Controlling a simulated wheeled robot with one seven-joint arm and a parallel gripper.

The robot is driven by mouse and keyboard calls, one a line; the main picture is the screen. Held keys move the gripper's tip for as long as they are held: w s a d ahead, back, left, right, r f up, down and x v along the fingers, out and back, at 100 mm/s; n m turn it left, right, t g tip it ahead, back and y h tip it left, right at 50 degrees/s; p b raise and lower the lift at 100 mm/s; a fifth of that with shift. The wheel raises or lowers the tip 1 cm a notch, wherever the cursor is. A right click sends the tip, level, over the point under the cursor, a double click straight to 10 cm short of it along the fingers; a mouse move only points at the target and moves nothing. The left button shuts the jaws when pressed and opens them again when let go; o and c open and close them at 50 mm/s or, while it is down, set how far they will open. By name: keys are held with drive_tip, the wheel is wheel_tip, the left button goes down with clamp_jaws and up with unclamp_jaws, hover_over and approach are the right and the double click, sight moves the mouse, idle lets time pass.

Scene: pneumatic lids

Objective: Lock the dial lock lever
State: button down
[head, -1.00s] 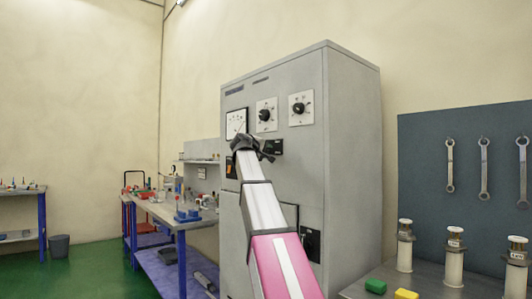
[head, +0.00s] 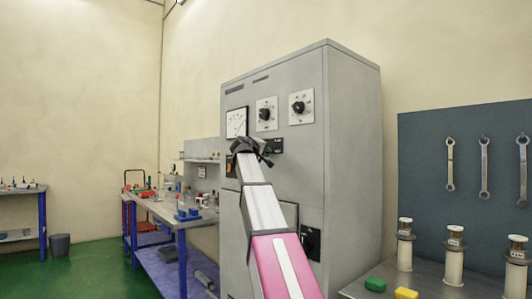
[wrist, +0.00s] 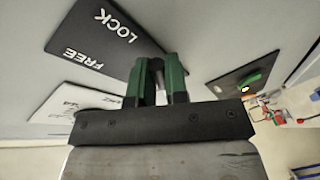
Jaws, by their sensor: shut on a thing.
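The dial lock's black plate (wrist: 105,40) carries white LOCK and FREE lettering in the wrist view. In the head view its right part (head: 278,146) shows on the grey cabinet, below the two dials. My gripper (wrist: 157,80) has two green fingers at the plate's edge, with a narrow gap between them. It is shut on the lock lever, which is mostly hidden by the fingers, so I cannot tell which label it points to. In the head view my gripper (head: 250,148) is a dark shape against the cabinet front, covering the plate's left part.
A bench with white insulators (head: 404,250) and coloured blocks stands at right. Blue-legged workbenches (head: 175,215) stand at left.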

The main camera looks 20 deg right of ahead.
drive_tip(key=c, duration=1.1)
unclamp_jaws()
drive_tip(key=v, duration=1.1)
drive_tip(key=shift+d+f, duration=0.1)
wheel_tip(320, 180, down, 45)
drive_tip(key=s+a+g+y, duration=0.2)
drive_tip(key=g+y, duration=0.2)
drive_tip(key=y, duration=0.3)
drive_tip(key=s+a+f+m+g+y, duration=0.1)
drive_tip(key=s+a+f+g+y, duration=0.1)
drive_tip(key=s+f, duration=0.5)
drive_tip(key=s+a+f+g+y, duration=0.2)
drive_tip(key=s+f, duration=0.6)
drive_tip(key=f, duration=0.7)
drive_tip(key=s+a+f+m+g+y, duration=0.1)
drive_tip(key=s+a+f+g+y, duration=0.1)
drive_tip(key=s+f, duration=0.6)
wheel_tip(320, 180, down, 3)
drive_tip(key=shift+m, duration=0.3)
